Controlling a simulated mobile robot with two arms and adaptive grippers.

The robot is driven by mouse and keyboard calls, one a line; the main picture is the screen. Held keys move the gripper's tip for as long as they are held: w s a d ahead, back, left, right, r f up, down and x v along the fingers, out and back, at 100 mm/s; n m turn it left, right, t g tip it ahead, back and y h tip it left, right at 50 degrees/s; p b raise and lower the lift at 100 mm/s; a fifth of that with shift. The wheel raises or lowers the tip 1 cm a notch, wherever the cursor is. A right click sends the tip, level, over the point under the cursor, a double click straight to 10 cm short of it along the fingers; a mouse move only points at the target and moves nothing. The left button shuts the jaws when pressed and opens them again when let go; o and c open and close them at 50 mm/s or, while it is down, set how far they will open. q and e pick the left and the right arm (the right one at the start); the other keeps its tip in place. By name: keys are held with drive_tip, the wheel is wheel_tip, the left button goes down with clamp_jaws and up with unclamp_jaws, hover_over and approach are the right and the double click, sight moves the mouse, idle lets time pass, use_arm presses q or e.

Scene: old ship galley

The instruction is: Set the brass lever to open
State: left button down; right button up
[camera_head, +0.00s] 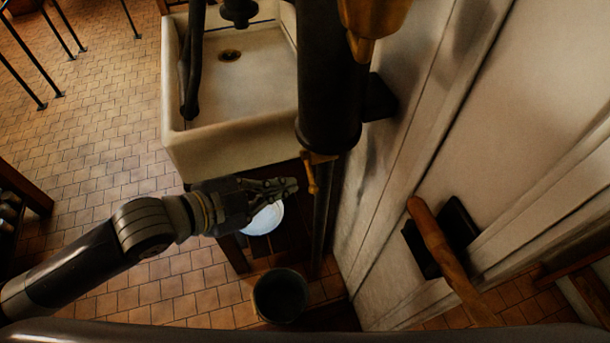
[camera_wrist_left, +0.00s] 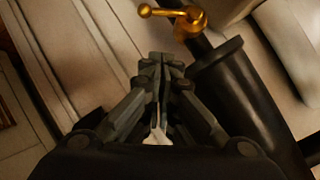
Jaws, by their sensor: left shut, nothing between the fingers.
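The brass lever (camera_head: 312,178) hangs from a brass fitting below a thick black cylinder (camera_head: 328,110) in the head view. In the left wrist view the brass lever (camera_wrist_left: 165,13) shows at the top, with a ball at its left end and a round hub on a dark pipe at its right. My left gripper (camera_head: 293,187) is shut and empty, its fingertips just left of the lever in the head view. In the left wrist view the fingertips (camera_wrist_left: 165,63) are below the lever, with a visible gap. My right gripper is not in view.
A pale sink (camera_head: 230,135) stands behind my left gripper. A white round dish (camera_head: 263,219) and a dark bucket (camera_head: 280,296) are below. A wooden handle (camera_head: 440,250) on a black plate is on the pale panelled wall at right. Tiled floor is open at left.

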sight(309, 172)
use_arm(q)
drive_tip(key=w+d+f+p, duration=0.1)
drive_tip(key=w+d+f, duration=0.4)
drive_tip(key=w+f, duration=0.1)
drive_tip(key=shift+w+f+p, duration=0.25)
drive_tip(key=shift+p, duration=0.05)
drive_tip(key=shift+f+m+t+b, duration=0.3)
drive_tip(key=shift+f+t+b, duration=0.1)
idle(0.5)
